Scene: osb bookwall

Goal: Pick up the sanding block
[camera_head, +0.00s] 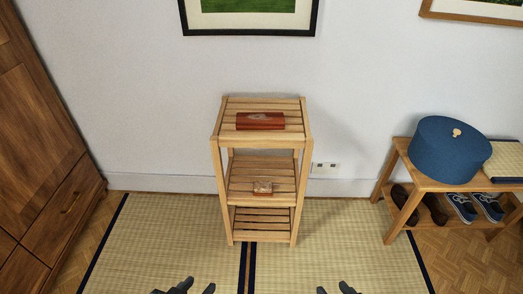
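A slatted wooden shelf stand (304,140) stands against the wall in the middle of the head view. A reddish-brown block-shaped object (260,121) lies on its top. A smaller brown and pale object (263,188) lies on the middle shelf near the front edge. I cannot tell for certain which of the two is the sanding block. My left gripper (198,286) and my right gripper (336,288) show only their fingertips at the bottom edge. Both have their fingers apart with nothing visible between them, well in front of the stand.
A wooden bench (394,158) at the right carries a round blue lidded pouf or box (447,151), with shoes (460,207) below. A wooden cabinet (45,150) stands at the left. The tatami floor (165,235) before the stand is clear.

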